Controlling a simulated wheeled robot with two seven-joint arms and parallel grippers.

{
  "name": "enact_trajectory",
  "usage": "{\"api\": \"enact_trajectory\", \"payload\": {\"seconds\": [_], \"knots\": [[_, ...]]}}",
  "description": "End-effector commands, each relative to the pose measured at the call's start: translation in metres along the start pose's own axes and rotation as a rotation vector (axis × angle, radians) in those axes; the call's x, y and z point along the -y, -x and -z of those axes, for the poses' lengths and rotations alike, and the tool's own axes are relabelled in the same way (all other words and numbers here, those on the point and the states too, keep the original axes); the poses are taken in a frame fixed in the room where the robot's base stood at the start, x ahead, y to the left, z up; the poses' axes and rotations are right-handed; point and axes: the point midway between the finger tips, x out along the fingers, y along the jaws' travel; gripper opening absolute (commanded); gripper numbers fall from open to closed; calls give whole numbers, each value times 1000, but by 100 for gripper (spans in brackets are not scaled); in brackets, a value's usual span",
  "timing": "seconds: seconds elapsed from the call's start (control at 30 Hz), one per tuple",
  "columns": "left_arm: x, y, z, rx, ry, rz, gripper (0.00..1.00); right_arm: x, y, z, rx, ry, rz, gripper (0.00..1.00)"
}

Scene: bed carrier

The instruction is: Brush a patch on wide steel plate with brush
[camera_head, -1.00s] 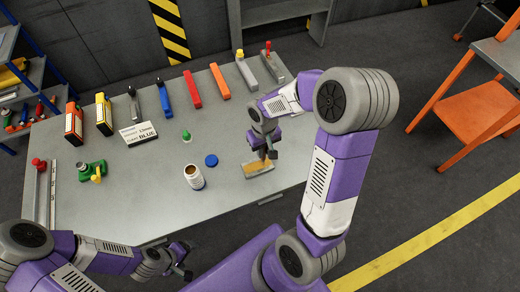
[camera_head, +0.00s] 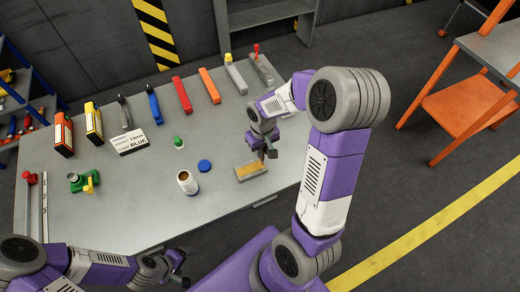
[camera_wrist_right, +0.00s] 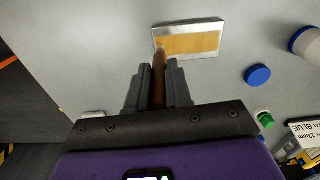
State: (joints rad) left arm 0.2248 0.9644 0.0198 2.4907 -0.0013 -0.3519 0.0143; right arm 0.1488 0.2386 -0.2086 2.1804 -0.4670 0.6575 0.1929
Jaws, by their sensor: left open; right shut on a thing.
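The wide steel plate (camera_wrist_right: 189,28) lies flat on the grey table and bears a yellow-orange patch (camera_wrist_right: 195,43). In the head view the patch (camera_head: 249,169) sits right of the blue disc. My right gripper (camera_head: 268,150) is shut on the brush (camera_wrist_right: 158,78), whose brown length shows between the fingers in the wrist view. The brush's far end is over or at the patch's left end there. I cannot tell if it touches. My left gripper (camera_head: 178,268) is open and empty, low near the table's front edge.
An open jar (camera_head: 187,183), a blue cap (camera_head: 205,166), a green-topped item (camera_head: 179,142) and a lettered sign (camera_head: 131,141) stand left of the plate. Several coloured tools line the table's back. A green clamp-like tool (camera_head: 83,182) is at left. An orange stepladder (camera_head: 470,115) stands right.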

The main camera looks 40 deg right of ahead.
Motion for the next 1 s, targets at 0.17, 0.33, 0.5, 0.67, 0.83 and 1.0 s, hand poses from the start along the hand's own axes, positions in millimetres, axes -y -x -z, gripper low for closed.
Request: {"api": "enact_trajectory", "payload": {"seconds": [0.17, 0.33, 0.5, 0.67, 0.83, 1.0], "knots": [[0, 0, 0, 0, 0, 0, 85, 0, 0, 0, 0, 0, 0, 0], [-3, 8, 0, 0, 0, 0, 85, 0, 10, 0, 0, 0, 0, 0], [-8, 22, -1, 0, 0, 0, 85, 0, 28, 0, 0, 0, 0, 0], [-13, 34, -2, 0, 0, 0, 85, 0, 44, 0, 0, 0, 0, 0], [-18, 47, -2, 0, 0, 0, 85, 0, 61, 0, -1, 0, 0, 0], [-20, 55, -2, 0, 0, 0, 85, 0, 72, 0, 0, 0, 0, 0]]}}
